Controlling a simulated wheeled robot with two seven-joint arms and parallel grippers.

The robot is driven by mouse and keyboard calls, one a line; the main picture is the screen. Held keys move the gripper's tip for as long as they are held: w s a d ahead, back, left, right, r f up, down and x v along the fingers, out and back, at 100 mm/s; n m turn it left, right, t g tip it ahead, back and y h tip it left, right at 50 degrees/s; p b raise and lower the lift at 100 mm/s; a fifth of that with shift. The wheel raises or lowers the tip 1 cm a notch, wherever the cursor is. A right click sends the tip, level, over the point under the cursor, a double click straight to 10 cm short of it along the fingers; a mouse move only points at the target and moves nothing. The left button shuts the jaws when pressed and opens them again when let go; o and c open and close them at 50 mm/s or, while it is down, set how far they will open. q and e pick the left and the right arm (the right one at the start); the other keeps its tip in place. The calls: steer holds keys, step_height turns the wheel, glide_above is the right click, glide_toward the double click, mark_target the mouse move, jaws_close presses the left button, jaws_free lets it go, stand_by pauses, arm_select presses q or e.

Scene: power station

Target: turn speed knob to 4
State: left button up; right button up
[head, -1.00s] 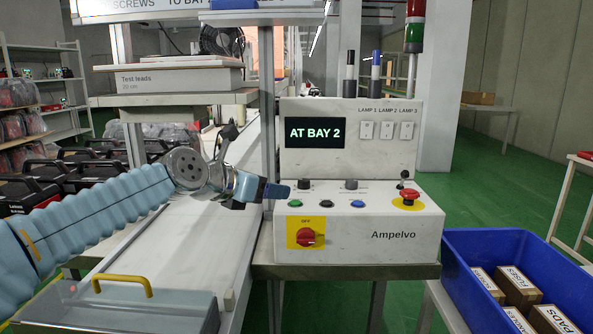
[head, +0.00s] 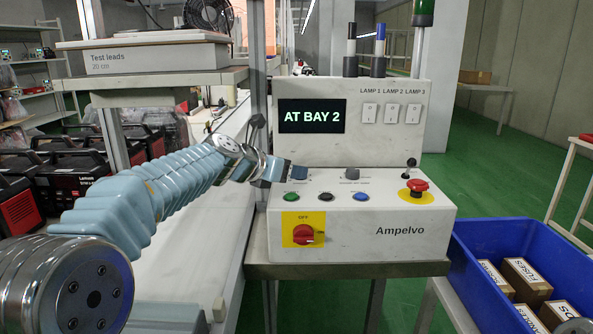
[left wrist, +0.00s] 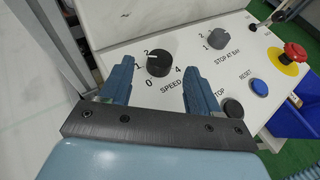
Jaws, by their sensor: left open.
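The speed knob (left wrist: 158,63) is a round black knob on the white control panel, marked 0, 1, 2 and 4 around it. Its white pointer line is toward the upper left, near the 1 and 2 marks. My left gripper (left wrist: 162,68) is open, with one blue finger on each side of the knob; I cannot tell whether they touch it. In the head view my left gripper (head: 287,170) is at the back left of the panel top and largely hides the speed knob.
The control box (head: 400,232) also carries a grey STOP AT BAY knob (left wrist: 218,39), a blue RESET button (left wrist: 259,88), a black button (left wrist: 232,108), a red emergency button (head: 418,186) and a red rotary switch (head: 304,234). A blue crate (head: 510,235) stands at the right.

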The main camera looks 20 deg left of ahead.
arm_select(q)
steer(key=shift+x, duration=1.95)
steer(key=c, duration=1)
steer(key=shift+a+m+g+h, duration=0.25)
steer(key=shift+m+g+h, duration=0.15)
steer(key=shift+m+h, duration=0.35)
steer(key=shift+w+m+g+h, duration=0.1)
steer(key=shift+m+g+h, duration=1)
steer(key=shift+m+h, duration=0.5)
steer(key=o, duration=1)
